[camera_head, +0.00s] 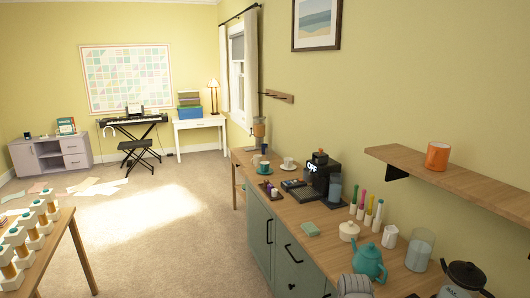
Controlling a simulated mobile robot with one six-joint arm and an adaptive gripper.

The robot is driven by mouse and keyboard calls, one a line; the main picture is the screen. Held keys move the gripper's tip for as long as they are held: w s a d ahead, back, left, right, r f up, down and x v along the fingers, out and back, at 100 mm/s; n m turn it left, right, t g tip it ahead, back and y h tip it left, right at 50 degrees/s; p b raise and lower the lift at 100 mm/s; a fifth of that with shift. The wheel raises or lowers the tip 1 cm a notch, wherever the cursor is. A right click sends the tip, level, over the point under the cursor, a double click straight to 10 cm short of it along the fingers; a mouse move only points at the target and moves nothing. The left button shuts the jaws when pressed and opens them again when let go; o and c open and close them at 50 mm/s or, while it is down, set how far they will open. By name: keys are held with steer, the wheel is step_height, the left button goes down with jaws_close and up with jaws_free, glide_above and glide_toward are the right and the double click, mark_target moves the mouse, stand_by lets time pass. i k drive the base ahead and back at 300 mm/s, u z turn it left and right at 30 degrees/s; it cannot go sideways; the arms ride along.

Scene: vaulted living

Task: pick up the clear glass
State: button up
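A clear glass (420,250) stands upright on the wooden counter (304,216) at the right, close to the wall. It is a wide, see-through cylinder, and its lower part looks greyer. A white cup-like pot (389,237) and a teal teapot (369,262) stand to its left, and a dark-lidded canister (465,279) stands in front of it to the right. My gripper is not in view. A grey rounded part at the bottom edge may be mine, but I cannot tell.
A wooden wall shelf (470,181) with an orange mug (437,156) hangs above the glass. Several colourful-handled utensils, a white sugar pot (349,231) and a black coffee machine (320,176) stand farther along the counter. Carpet lies open to the left, beside a table (62,230).

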mark_target(268, 151)
steer(key=u, duration=1.15)
steer(key=i, duration=2.75)
steer(key=z, duration=0.05)
